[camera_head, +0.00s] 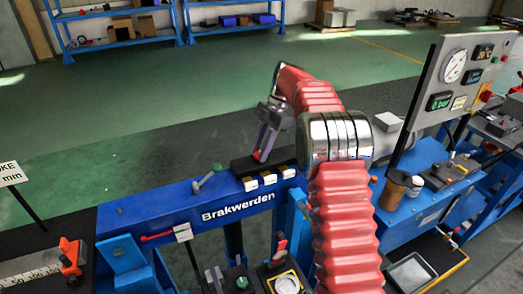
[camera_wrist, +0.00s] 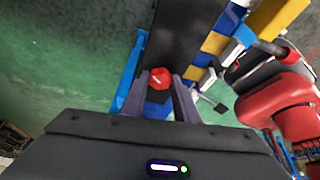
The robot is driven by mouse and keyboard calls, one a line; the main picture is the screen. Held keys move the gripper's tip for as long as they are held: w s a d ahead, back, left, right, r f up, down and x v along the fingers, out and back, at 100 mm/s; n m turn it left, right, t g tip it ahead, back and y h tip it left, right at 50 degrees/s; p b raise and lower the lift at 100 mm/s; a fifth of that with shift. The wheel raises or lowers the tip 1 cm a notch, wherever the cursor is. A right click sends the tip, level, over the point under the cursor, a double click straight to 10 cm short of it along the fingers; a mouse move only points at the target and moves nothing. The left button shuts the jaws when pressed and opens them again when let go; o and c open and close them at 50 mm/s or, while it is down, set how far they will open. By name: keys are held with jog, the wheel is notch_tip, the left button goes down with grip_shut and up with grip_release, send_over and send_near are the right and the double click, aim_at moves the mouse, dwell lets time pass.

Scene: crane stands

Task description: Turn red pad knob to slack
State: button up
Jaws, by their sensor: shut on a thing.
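The red pad knob (camera_wrist: 160,76) shows in the wrist view as a small red faceted cap between my fingertips, beside a dark block. My gripper (camera_wrist: 162,98) is shut on it, with one finger on each side. In the head view my gripper (camera_head: 264,150) points down at the dark block (camera_head: 270,161) on top of the blue beam marked Brakwerden (camera_head: 160,207). There the knob is mostly hidden by the fingers; only a little red shows at their tips. I cannot tell the knob's setting.
White and yellow blocks (camera_head: 266,181) line the beam's front edge. A grey lever with a green end (camera_head: 207,178) stands left of my gripper. A gauge panel (camera_head: 455,85) and a brown cup (camera_head: 395,189) are at right.

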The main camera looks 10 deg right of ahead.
jog(key=shift+w+d+n+g, duration=0.15)
jog(key=shift+n+g, duration=0.15)
jog(key=shift+n, duration=0.6)
jog(key=shift+r, duration=0.1)
jog(key=o, duration=1.1)
jog(key=shift+c, duration=0.2)
jog(key=v, duration=0.7)
jog(key=shift+w+r, duration=0.1)
jog(key=shift+r, duration=0.05)
